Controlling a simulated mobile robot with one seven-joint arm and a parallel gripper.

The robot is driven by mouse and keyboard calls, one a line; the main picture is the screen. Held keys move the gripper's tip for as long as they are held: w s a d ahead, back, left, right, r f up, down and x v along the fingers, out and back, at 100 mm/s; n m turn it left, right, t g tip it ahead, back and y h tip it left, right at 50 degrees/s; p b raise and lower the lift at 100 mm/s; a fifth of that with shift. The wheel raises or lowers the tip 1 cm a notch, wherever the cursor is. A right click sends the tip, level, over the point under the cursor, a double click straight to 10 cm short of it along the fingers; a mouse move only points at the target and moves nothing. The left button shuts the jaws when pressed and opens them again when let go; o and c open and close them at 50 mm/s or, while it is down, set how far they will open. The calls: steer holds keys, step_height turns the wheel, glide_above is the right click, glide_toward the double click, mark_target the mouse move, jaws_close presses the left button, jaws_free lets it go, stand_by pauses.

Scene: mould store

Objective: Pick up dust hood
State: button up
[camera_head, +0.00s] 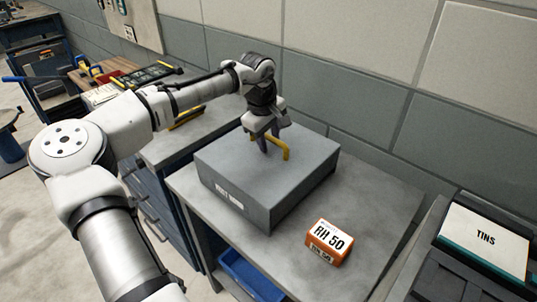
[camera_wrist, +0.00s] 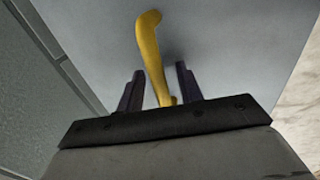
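The dust hood (camera_head: 240,184) is a grey box with a white label on its front and a yellow handle (camera_head: 287,148) on top. It sits on a grey bench. My gripper (camera_head: 274,150) is above the hood's top at the handle, pointing down. In the wrist view, my open gripper (camera_wrist: 160,85) has one finger on each side of the yellow handle (camera_wrist: 150,45), with gaps between fingers and handle. The hood's grey top (camera_wrist: 205,40) fills the background there. What is under the hood is hidden.
An orange box marked RH 50 (camera_head: 328,242) lies on the bench (camera_head: 375,210) in front of the hood. A case labelled TINS (camera_head: 485,240) is at the right. A tiled wall (camera_head: 350,90) runs close behind. A blue bin (camera_head: 250,275) is below.

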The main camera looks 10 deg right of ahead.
jaws_close()
steer(key=shift+r, duration=0.1)
